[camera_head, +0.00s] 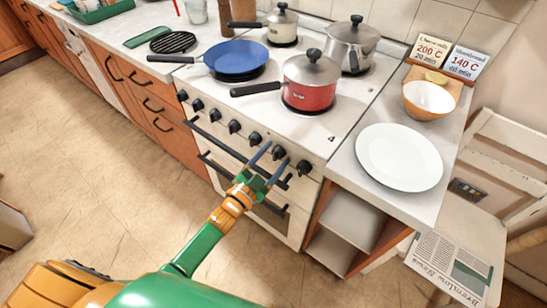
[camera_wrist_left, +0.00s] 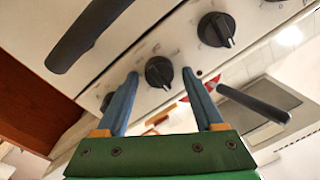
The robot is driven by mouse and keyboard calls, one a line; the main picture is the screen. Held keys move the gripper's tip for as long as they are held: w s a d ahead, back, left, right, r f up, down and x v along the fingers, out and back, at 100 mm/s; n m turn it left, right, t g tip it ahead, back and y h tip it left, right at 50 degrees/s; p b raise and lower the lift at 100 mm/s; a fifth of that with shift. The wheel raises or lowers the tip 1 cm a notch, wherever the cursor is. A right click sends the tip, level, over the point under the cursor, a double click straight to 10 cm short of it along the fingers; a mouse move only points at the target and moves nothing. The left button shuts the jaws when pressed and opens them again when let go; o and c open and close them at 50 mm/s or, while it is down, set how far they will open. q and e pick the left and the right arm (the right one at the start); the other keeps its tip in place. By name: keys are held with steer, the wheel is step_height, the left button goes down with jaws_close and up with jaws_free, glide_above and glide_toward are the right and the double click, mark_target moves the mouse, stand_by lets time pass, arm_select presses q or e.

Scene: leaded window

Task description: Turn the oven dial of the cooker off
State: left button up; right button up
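The white cooker (camera_head: 262,185) has a row of black dials along the top of its front. My left gripper (camera_head: 277,153) is open, with its blue fingertips on either side of the second dial from the right (camera_head: 279,152). In the left wrist view that dial (camera_wrist_left: 158,72) sits between the fingertips, with gaps on both sides, and a pale pointer mark shows on it. A neighbouring dial (camera_wrist_left: 215,29) is at the upper right. I cannot read which dial is the oven's. My right gripper is not in view.
The oven door handle (camera_head: 240,156) runs below the dials, close to my left gripper. A red pot (camera_head: 308,92), a blue pan (camera_head: 236,58) and other pots stand on the hob. A white plate (camera_head: 399,157) lies on the right counter. The floor before the cooker is clear.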

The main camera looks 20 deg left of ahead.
arm_select(q)
steer(key=shift+f, duration=0.1)
steer(key=v, duration=0.7)
